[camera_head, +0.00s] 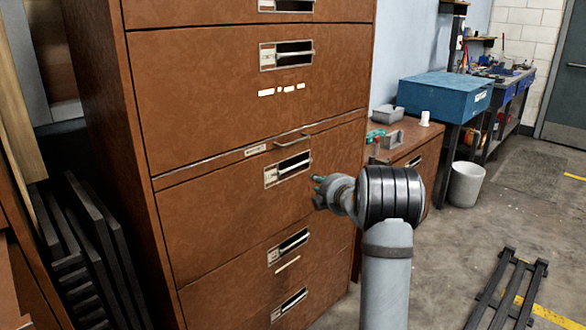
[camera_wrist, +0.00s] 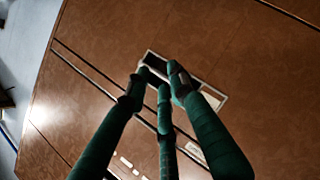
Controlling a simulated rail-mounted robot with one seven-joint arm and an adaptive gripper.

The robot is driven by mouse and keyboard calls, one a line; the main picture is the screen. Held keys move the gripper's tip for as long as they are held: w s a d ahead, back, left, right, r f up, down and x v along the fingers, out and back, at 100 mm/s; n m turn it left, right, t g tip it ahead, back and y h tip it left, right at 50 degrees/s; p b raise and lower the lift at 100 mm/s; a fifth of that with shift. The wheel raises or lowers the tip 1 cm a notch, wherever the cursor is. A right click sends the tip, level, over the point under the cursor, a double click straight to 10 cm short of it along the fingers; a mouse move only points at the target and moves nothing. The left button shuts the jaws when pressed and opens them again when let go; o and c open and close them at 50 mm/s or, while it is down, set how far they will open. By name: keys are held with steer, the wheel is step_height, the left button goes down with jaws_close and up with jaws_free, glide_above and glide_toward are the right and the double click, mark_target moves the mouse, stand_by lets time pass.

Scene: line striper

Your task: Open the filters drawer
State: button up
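A tall brown cabinet (camera_head: 225,210) fills the left and middle of the head view, with several stacked drawers. The labels are too small to read, so I cannot tell which drawer is the filters drawer. My gripper (camera_head: 317,189), with three green fingers, is just right of the recessed handle (camera_head: 287,169) of a middle drawer. In the wrist view, the fingertips (camera_wrist: 160,80) overlap a framed recessed handle (camera_wrist: 212,97) and partly hide it. The fingers stand apart with nothing between them; contact with the handle cannot be told. The drawer fronts look flush and closed.
A thin panel with a bar pull (camera_head: 292,139) lies above the middle drawer. A low brown cabinet (camera_head: 412,150) stands right of the tall one. Behind are a blue box (camera_head: 440,95) and a bin (camera_head: 466,184). A black rack (camera_head: 508,290) lies on the floor at right.

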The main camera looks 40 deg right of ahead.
mark_target(295, 166)
steer(key=w+n, duration=0.1)
steer(key=w, duration=0.3)
steer(key=w+n+t+y+p, duration=0.1)
steer(key=w+n, duration=0.1)
steer(key=w, duration=0.1)
steer(key=w+r+n+t+p, duration=0.1)
steer(key=w+n, duration=0.1)
steer(key=w, duration=0.2)
steer(key=shift+w, duration=0.3)
steer(key=shift+a, duration=0.1)
steer(key=shift+c, duration=0.7)
steer(key=c, duration=0.4)
jaws_close()
